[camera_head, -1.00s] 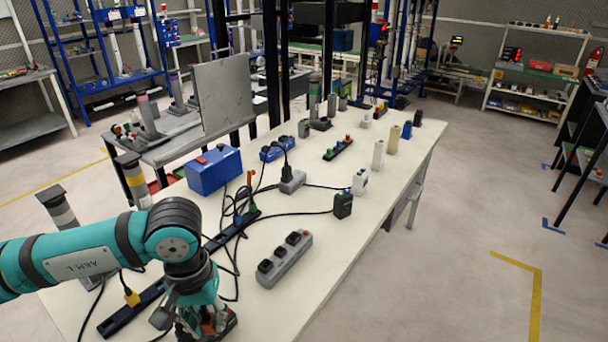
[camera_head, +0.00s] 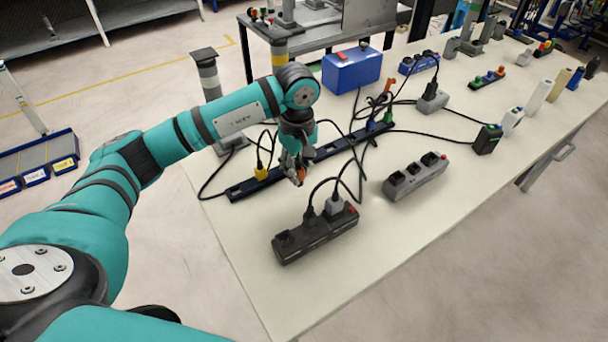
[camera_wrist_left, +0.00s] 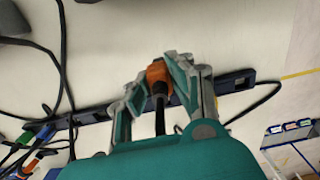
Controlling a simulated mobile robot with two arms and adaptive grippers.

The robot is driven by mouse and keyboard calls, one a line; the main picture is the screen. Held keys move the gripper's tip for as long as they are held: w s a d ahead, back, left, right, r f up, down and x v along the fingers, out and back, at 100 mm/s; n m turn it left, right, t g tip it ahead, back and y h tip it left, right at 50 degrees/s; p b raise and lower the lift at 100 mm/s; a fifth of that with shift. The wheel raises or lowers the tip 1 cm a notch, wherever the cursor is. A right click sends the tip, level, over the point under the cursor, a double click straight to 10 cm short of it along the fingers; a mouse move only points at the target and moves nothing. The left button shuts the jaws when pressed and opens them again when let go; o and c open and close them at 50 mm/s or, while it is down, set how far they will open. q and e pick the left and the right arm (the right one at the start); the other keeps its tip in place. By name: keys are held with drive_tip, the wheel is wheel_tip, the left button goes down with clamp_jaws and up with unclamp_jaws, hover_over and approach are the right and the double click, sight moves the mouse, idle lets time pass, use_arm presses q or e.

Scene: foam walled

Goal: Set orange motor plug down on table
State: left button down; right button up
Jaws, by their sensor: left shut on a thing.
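The orange motor plug (camera_wrist_left: 157,72) is held between the fingertips of my left gripper (camera_wrist_left: 154,85) in the left wrist view, with a dark stem running back from it. In the head view my left gripper (camera_head: 296,172) points down over the white table (camera_head: 250,240), and a small orange part of the plug (camera_head: 301,174) shows at its tips. It is close to the long black power strip (camera_head: 260,184); I cannot tell how high the plug is above the table. My right gripper is not in view.
A dark socket block (camera_head: 312,237) with two plugs stands in front, and a grey socket block (camera_head: 415,177) to its right. A yellow plug (camera_head: 261,173) and cables crowd the black strip. A blue box (camera_head: 351,70) stands behind. The table's front left is bare.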

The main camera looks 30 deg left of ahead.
use_arm(q)
drive_tip(key=shift+d+f, duration=0.15)
drive_tip(key=shift+f, duration=0.45)
wheel_tip(320, 180, down, 3)
drive_tip(key=shift+f+p, duration=0.1)
drive_tip(key=shift+p, duration=0.2)
drive_tip(key=shift+f+b, duration=0.2)
drive_tip(key=shift+b, duration=0.1)
drive_tip(key=c, duration=1.2)
unclamp_jaws()
drive_tip(key=shift+o, duration=0.2)
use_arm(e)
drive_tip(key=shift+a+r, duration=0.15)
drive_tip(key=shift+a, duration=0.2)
use_arm(q)
drive_tip(key=shift+r, duration=0.15)
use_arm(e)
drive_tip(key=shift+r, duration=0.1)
